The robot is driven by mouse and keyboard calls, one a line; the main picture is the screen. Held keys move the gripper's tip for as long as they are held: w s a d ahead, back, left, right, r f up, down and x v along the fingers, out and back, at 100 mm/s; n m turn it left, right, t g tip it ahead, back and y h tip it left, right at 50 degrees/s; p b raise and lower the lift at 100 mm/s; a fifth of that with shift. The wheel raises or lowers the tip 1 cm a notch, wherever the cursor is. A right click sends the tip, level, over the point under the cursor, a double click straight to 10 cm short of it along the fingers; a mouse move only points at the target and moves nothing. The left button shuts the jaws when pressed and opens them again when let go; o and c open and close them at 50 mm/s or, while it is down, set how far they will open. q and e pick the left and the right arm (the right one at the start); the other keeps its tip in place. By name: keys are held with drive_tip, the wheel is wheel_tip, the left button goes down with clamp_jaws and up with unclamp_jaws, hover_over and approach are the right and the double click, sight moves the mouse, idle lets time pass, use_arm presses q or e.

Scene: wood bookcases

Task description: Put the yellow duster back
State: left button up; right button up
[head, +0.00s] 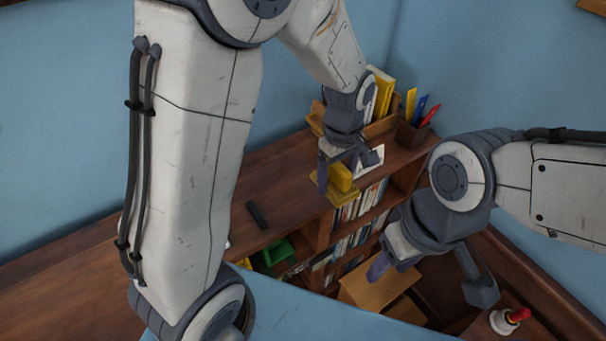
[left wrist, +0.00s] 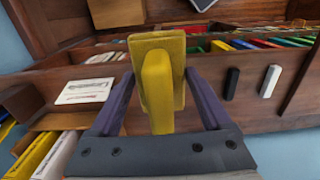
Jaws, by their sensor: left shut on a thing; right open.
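The yellow duster (head: 340,178) is a block handle on a flat yellow plate, near the front edge of the bookcase top (head: 290,170). My left gripper (head: 345,165) is shut on its handle. In the left wrist view the duster (left wrist: 158,85) stands between the two fingers, its plate on the far side. I cannot tell whether the plate touches the wood. My right gripper (head: 430,275) is open and empty, lower and to the right, in front of the shelves.
A white card (head: 370,160) is close beside the duster. A wooden holder with books (head: 383,92) and a pen cup (head: 413,133) stand behind. A black object (head: 257,215) lies to the left, with bare wood around it. Books (head: 345,210) fill the shelves below.

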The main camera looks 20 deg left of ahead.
use_arm(q)
drive_tip(key=a+f, duration=0.1)
drive_tip(key=w+a+f, duration=0.1)
drive_tip(key=a, duration=0.1)
drive_tip(key=shift+w+a, duration=0.1)
drive_tip(key=shift+a, duration=0.05)
drive_tip(key=b, duration=0.3)
hover_over(297, 191)
drive_tip(key=d, duration=0.1)
wheel_tip(297, 191, down, 4)
drive_tip(key=shift+f, duration=0.25)
drive_tip(key=shift+a+f+b, duration=0.2)
drive_tip(key=shift+a+b, duration=0.1)
drive_tip(key=shift+a, duration=0.15)
wheel_tip(297, 191, down, 4)
drive_tip(key=b, duration=0.3)
drive_tip(key=shift+f, duration=0.1)
drive_tip(key=o, duration=1.1)
